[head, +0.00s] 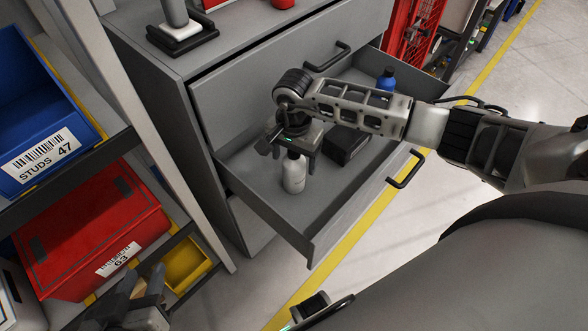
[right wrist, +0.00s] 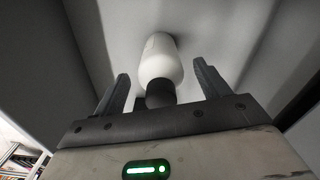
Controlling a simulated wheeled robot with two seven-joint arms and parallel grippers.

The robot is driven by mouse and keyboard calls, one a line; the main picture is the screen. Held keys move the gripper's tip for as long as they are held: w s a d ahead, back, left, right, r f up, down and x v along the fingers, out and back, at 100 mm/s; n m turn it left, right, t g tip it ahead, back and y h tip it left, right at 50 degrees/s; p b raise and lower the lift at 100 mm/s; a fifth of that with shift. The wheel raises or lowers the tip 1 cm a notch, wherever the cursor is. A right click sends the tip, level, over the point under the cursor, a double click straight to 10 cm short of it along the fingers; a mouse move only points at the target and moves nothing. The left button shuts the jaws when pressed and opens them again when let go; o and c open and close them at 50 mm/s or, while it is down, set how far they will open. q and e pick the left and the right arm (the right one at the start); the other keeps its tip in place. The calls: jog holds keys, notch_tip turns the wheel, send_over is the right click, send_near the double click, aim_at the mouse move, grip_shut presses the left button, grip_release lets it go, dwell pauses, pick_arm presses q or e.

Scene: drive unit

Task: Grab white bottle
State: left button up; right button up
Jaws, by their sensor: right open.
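The white bottle (head: 294,175) stands upright in the open drawer (head: 245,185), below my right gripper (head: 292,154). In the right wrist view, the white bottle (right wrist: 160,62) has a dark cap and lies between the two spread fingers of my right gripper (right wrist: 162,72). The right gripper is open, with a gap visible on each side of the bottle. In the head view the bottle's top is partly hidden by the gripper. My left gripper (head: 130,303) is low at the left edge, in front of the shelf; its finger opening is unclear.
A blue bottle (head: 386,79) and a black box (head: 343,143) are also in the drawer. The grey cabinet (head: 240,95) rises behind it. A shelf with a blue bin (head: 40,125), a red bin (head: 95,235) and a yellow bin (head: 186,265) stands at left.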

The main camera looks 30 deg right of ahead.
notch_tip(320, 180, down, 2)
jog(key=shift+f, duration=0.15)
jog(key=c, duration=1.3)
jog(key=shift+o, duration=0.2)
jog(key=shift+w, duration=0.1)
